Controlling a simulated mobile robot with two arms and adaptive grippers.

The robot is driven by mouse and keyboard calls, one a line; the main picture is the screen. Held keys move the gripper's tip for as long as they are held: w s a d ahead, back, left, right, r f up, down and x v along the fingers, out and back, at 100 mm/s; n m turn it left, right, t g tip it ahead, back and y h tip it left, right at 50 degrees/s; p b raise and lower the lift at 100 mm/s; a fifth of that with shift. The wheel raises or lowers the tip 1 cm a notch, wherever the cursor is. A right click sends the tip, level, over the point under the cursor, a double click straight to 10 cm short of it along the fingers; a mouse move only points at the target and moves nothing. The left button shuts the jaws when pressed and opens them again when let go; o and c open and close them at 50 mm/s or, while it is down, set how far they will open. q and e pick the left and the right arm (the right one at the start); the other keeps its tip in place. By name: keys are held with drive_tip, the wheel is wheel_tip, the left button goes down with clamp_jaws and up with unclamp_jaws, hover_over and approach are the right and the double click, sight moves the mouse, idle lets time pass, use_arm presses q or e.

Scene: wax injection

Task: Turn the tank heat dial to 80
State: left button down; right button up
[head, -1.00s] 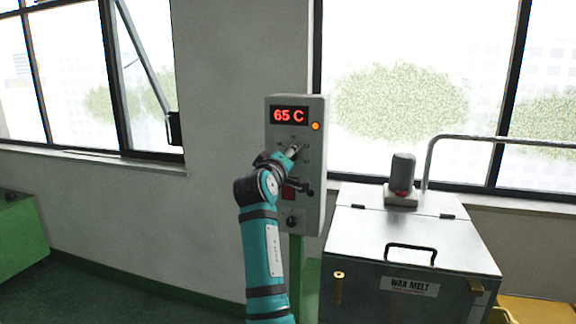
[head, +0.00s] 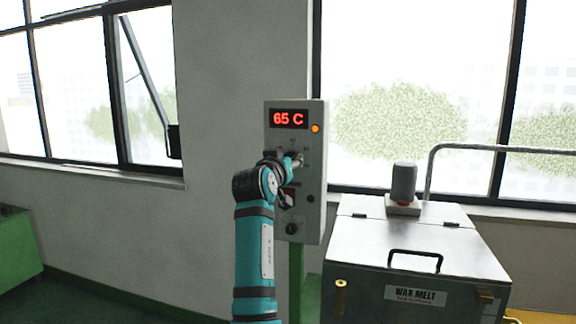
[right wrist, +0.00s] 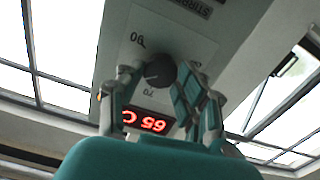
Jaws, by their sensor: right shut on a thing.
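The grey control box (head: 312,225) stands on a green post and its red display (head: 289,118) reads 65 C. In the right wrist view the display (right wrist: 146,121) appears upside down. The tank heat dial (right wrist: 160,70) is a dark round knob on the box face, with printed numbers around it. My right gripper (head: 295,162) is at the box face below the display and hides the dial in the head view. In the right wrist view its fingers (right wrist: 158,82) are on both sides of the knob, shut on it. My left gripper is not in view.
The metal wax melt tank (head: 420,245) stands to the right, with a grey cylinder (head: 403,182) on top. A green cabinet (head: 18,245) is at far left.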

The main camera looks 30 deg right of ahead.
drive_tip(key=shift+f+m, duration=0.15)
drive_tip(key=shift+m, duration=0.55)
drive_tip(key=o, duration=1.1)
drive_tip(key=shift+o, duration=0.2)
drive_tip(key=v, duration=0.7)
drive_tip(key=shift+a, duration=0.2)
drive_tip(key=shift+s, duration=0.1)
